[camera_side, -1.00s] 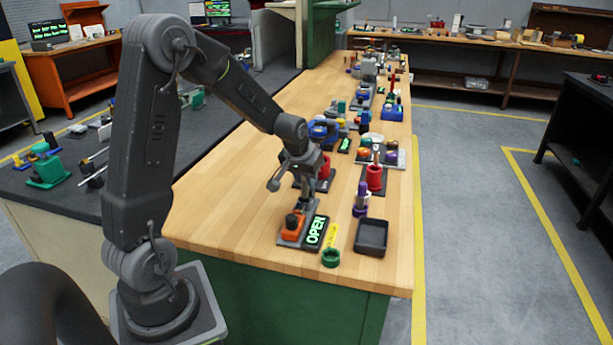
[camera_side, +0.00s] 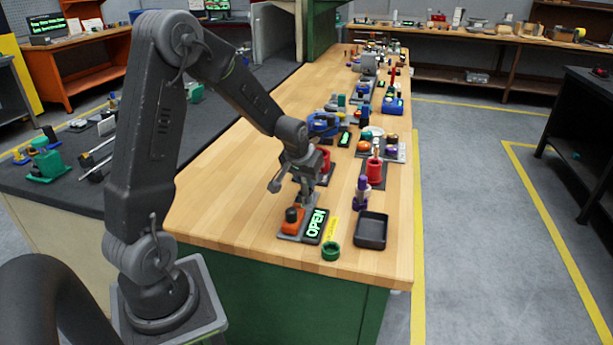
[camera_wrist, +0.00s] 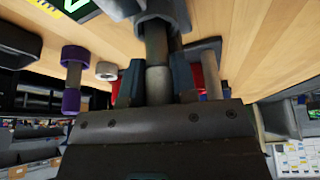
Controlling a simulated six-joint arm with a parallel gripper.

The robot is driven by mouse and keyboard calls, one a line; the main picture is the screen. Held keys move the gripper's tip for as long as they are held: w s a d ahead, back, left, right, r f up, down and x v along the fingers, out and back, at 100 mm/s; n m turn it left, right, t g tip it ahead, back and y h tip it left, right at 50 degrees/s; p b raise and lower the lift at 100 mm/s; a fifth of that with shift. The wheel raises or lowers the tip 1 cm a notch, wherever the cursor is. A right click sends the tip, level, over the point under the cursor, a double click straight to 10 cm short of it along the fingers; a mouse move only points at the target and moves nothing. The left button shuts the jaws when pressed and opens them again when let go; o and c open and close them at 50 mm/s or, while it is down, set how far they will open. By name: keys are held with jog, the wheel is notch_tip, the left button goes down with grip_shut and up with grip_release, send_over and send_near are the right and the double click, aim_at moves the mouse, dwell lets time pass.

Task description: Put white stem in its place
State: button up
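My gripper (camera_side: 304,190) is low over the front of the bench, above the grey plate (camera_side: 290,236) that carries an orange block (camera_side: 291,217). In the wrist view the fingers of my gripper (camera_wrist: 158,84) sit on both sides of a pale stem (camera_wrist: 157,80) and appear closed on it. The stem's far end meets a round grey socket (camera_wrist: 155,20). I cannot tell how deep it sits in the socket. In the side view my gripper mostly hides the stem.
A lit OPEN sign (camera_side: 316,224) is right of the plate. The left of the wooden top (camera_side: 215,205) is clear.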

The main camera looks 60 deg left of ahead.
jog(key=o, duration=0.4)
jog(key=shift+o, duration=0.2)
jog(key=v, duration=1.3)
jog(key=shift+r, duration=0.4)
